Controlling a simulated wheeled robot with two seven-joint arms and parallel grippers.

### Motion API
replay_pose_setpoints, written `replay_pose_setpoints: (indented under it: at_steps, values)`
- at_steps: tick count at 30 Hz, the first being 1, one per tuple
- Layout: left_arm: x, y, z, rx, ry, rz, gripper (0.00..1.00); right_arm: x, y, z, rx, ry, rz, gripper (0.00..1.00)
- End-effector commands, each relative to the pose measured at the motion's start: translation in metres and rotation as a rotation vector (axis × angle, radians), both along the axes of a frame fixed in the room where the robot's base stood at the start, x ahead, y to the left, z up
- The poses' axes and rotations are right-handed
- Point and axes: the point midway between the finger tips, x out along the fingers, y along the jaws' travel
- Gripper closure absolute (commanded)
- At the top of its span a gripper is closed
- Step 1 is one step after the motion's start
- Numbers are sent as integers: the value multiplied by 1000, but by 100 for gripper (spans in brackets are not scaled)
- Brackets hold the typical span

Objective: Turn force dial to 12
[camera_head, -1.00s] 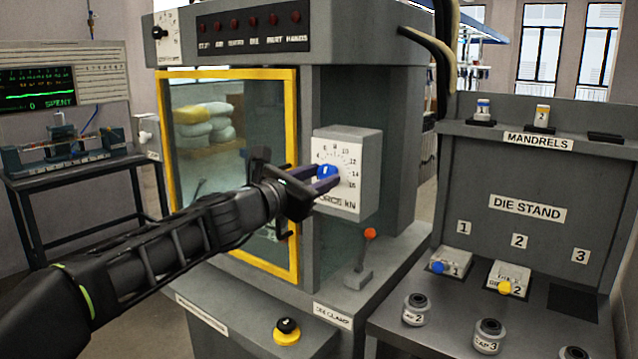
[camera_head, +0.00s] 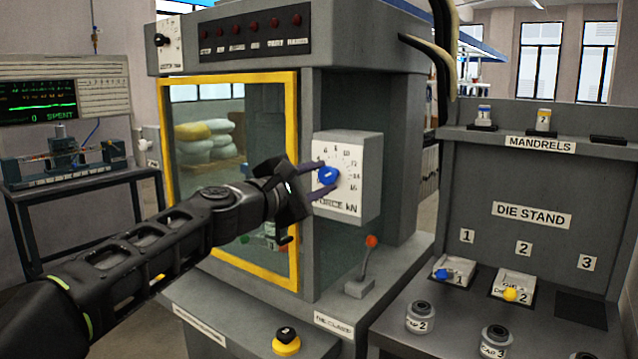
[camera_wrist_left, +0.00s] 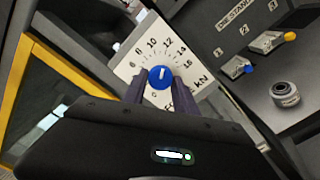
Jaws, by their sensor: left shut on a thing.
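The force dial is a blue knob (camera_head: 327,175) on a white panel (camera_head: 346,208) marked FORCE kN, on the press front. My left gripper (camera_head: 321,178) reaches it from the left, with a dark purple finger on either side, shut on the knob. In the left wrist view the blue knob (camera_wrist_left: 160,77) sits between the fingertips of my left gripper (camera_wrist_left: 157,86). Its short white mark points up the picture, roughly toward 10 to 12; I cannot read the exact value. The fingers cover part of the scale. My right gripper is not in view.
A yellow-framed door (camera_head: 292,180) stands just left of the dial. A lever with an orange-red knob (camera_head: 371,241) is below it. A yellow-and-black button (camera_head: 286,341) is lower. The die stand (camera_head: 531,212), with cups and dies, is at right.

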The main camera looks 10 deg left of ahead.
Motion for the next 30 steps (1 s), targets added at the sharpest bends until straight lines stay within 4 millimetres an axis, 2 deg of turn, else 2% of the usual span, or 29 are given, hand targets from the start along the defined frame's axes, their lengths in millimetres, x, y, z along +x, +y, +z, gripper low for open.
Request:
replay_pose_setpoints:
  at_steps: [14, 15, 23, 30]
  values:
    - [0, 0, 0, 21, -7, -1, 100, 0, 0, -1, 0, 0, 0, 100]
    - [0, 0, -1, 20, -7, -1, 64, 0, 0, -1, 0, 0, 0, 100]
    - [0, 0, 0, 20, -7, -1, 44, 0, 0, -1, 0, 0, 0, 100]
    - [0, 0, 0, 20, -8, 0, 44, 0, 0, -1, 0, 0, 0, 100]
